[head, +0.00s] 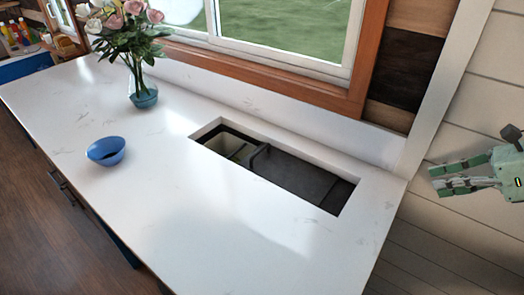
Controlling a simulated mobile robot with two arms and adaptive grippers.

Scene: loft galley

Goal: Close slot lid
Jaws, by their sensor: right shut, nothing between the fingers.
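A rectangular slot (219,129) is cut into the white countertop near the window. Inside it, a dark grey flat panel (300,178), which looks like the slot lid, covers the middle and right part. A dark raised bar (258,157) stands at the panel's left edge. The left part of the slot is uncovered and shows a pale container (222,145) below. My right gripper (438,178) is shut and empty. It is at the far right, in front of the white plank wall and apart from the slot. My left gripper is out of view.
A blue bowl (106,150) sits on the counter (190,225) left of the slot. A glass vase (143,91) with pink and white flowers stands farther back. A wood-framed window (280,60) is behind the counter. The front of the counter is clear.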

